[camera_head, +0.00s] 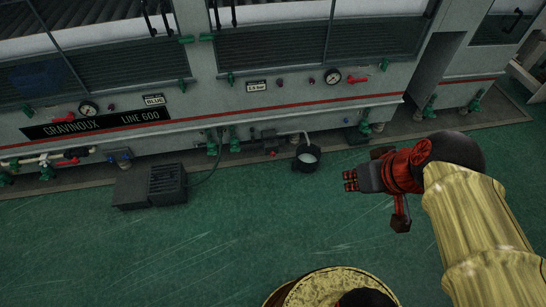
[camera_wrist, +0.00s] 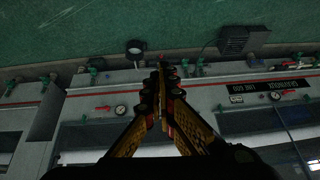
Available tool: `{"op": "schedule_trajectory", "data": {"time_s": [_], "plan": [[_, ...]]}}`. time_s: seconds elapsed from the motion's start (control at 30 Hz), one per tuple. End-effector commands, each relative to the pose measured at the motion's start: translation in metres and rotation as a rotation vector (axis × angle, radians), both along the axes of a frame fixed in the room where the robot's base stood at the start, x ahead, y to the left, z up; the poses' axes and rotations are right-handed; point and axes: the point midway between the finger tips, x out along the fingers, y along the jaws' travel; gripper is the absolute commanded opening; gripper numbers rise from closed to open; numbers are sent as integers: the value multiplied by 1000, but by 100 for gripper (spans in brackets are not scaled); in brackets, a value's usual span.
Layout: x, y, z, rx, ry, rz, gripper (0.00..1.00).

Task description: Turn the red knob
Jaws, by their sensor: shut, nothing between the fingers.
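I cannot tell which one the task names. My gripper (camera_head: 350,180) is in front of the machine, above the green floor, apart from the panel. Its fingers point left in the head view. In the wrist view the scene is upside down, and the gripper fingers (camera_wrist: 160,68) are together with nothing between them. They hide part of the panel behind them.
The machine (camera_head: 330,112) runs along the back with gauges (camera_head: 333,76), red lever handles (camera_head: 357,79) and green valves (camera_head: 234,145). A dark bucket (camera_head: 306,158) and a black vented box (camera_head: 167,184) stand at its foot. The green floor (camera_head: 250,225) is mostly clear.

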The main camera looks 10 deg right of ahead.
Motion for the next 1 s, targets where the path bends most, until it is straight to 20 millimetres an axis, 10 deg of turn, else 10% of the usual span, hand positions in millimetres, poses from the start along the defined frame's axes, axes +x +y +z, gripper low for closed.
{"op": "schedule_trajectory", "data": {"time_s": [1.0], "plan": [[0, -37, -5, 43, -5, -3, 0]]}}
